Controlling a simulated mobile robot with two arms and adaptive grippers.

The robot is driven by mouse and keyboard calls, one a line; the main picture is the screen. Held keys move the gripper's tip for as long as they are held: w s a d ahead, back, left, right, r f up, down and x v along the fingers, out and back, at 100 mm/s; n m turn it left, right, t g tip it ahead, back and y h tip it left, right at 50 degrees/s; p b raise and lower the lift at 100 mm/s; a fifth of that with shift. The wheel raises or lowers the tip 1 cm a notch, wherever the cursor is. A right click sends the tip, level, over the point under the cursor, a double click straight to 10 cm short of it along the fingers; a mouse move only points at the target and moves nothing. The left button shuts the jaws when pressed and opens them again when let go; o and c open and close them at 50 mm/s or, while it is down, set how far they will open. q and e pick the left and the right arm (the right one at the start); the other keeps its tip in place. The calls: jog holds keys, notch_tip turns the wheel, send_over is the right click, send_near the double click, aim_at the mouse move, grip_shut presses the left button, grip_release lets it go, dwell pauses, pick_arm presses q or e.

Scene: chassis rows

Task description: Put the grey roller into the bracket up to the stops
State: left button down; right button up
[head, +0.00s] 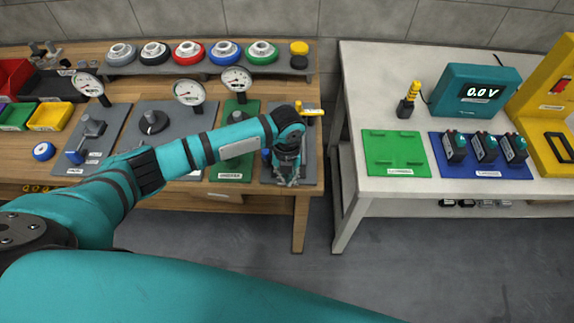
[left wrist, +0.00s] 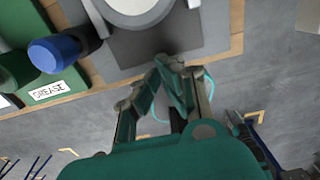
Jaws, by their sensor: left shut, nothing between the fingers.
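My left gripper (head: 287,180) is shut and empty over the front edge of the wooden bench, at the grey plate at its right end. In the left wrist view its fingertips (left wrist: 166,72) meet just in front of the plate's edge. A pale grey round part, likely the grey roller (left wrist: 138,8), is cut off at the top of that view. It sits between two grey uprights, likely the bracket (left wrist: 97,18). I cannot tell whether it reaches the stops. In the head view my arm hides most of this. My right gripper is not in view.
A blue-ended cylinder (left wrist: 54,54) stands left of the bracket, near the green plate labelled GREASE (left wrist: 58,88). Dial gauges (head: 188,92) and coloured round parts (head: 189,50) stand behind. A white table (head: 372,205) is right, across a gap. Floor in front is clear.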

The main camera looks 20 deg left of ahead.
pick_arm(q)
jog(key=shift+w+a, duration=0.25)
jog(key=shift+w, duration=0.85)
jog(key=shift+w, duration=0.1)
